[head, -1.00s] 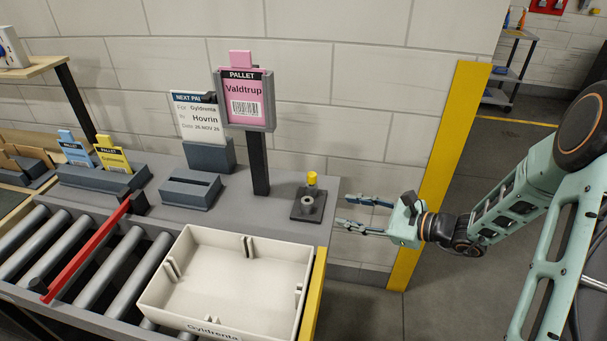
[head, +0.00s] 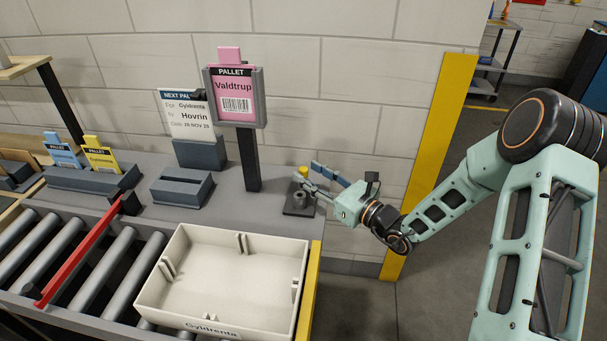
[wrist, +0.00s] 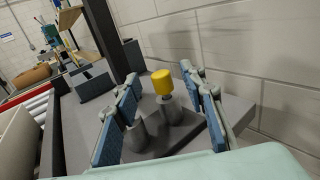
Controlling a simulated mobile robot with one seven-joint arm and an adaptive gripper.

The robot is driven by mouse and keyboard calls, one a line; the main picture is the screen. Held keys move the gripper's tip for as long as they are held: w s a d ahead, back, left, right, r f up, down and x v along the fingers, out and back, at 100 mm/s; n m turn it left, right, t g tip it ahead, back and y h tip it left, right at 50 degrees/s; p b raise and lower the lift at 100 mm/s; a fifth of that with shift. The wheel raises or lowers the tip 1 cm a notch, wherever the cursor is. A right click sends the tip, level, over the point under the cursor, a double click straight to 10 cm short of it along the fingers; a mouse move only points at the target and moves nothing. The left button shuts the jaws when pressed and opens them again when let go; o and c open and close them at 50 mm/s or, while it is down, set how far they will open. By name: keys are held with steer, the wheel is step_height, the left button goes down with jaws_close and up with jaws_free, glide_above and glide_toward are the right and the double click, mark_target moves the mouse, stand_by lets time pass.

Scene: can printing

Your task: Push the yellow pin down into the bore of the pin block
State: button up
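The pin block (head: 290,212) is a dark grey base with a raised hollow grey boss (head: 300,197), near the table's right end. The yellow pin (head: 303,170) shows its yellow head behind the boss; in the wrist view its head (wrist: 162,82) sits upright on a grey stem or post over the dark base (wrist: 180,134). A second grey boss (wrist: 137,135) stands nearer, by the left finger. My gripper (head: 310,176) is open, with its blue-padded fingers on either side of the pin, apparently not touching it. In the wrist view my gripper (wrist: 161,88) frames the pin.
A black post with the pink Valdtrup sign (head: 235,98) stands left of the block. The white wall is close behind. A cream bin (head: 232,285) lies in front. A slotted grey holder (head: 182,187) is further left.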

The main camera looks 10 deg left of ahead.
steer(key=shift+x, duration=1.5)
steer(key=shift+r, duration=0.1)
steer(key=shift+c, duration=0.5)
jaws_close()
